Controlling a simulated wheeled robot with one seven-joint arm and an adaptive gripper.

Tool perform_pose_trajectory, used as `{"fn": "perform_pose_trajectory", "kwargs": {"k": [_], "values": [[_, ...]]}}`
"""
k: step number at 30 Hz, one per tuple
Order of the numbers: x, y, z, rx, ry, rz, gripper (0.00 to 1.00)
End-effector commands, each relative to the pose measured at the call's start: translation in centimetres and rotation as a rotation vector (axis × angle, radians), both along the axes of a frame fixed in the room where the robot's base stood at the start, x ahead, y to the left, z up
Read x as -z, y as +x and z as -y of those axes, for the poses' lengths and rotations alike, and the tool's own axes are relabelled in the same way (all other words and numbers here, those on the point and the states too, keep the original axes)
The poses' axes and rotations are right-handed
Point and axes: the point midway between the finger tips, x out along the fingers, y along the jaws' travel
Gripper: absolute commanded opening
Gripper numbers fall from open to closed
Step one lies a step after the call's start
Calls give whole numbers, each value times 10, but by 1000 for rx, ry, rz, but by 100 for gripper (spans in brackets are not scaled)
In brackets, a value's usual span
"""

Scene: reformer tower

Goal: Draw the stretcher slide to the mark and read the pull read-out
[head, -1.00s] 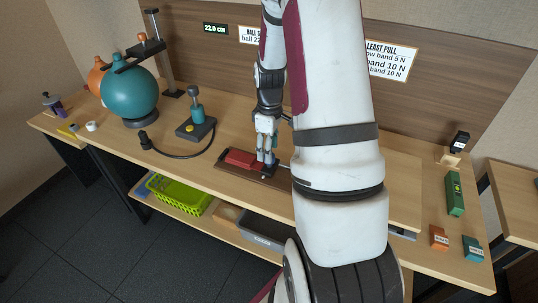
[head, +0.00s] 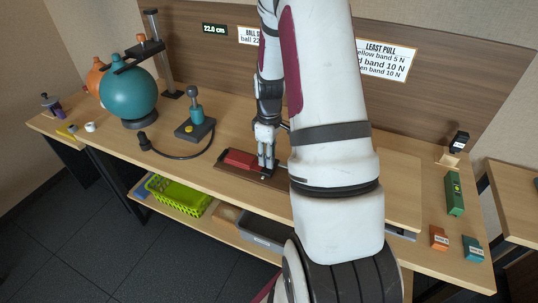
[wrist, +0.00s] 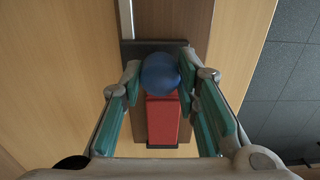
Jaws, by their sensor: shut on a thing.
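The stretcher sits on the bench as a dark brown base (head: 228,171) with a red block (head: 240,159) on it. In the wrist view a round blue knob (wrist: 160,73) stands at one end of the red block (wrist: 163,120), near the dark end plate (wrist: 132,47). My gripper (head: 267,167) is over the stretcher's right part. In the wrist view my gripper (wrist: 160,82) has its fingers on both sides of the blue knob, shut on it. In the head view the fingers hide the knob. I cannot make out a mark or a pull figure.
A "22.0 cm" display (head: 215,29) and a "LEAST PULL" sign (head: 383,58) are on the back board. A small black device (head: 459,141) stands at the right. My arm hides the bench's middle.

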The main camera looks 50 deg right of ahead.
Motion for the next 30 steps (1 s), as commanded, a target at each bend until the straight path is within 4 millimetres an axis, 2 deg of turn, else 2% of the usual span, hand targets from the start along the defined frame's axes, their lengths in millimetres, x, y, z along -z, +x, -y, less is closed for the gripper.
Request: {"fn": "perform_pose_trajectory", "kwargs": {"k": [5,15,21,25,30], "values": [[-2,-16,6,3,1,-3,0],[-4,-94,32,6,4,-5,0],[-3,-133,47,6,3,-3,0],[-2,-148,52,3,2,-3,0],[-1,-155,56,1,1,-3,0]]}}
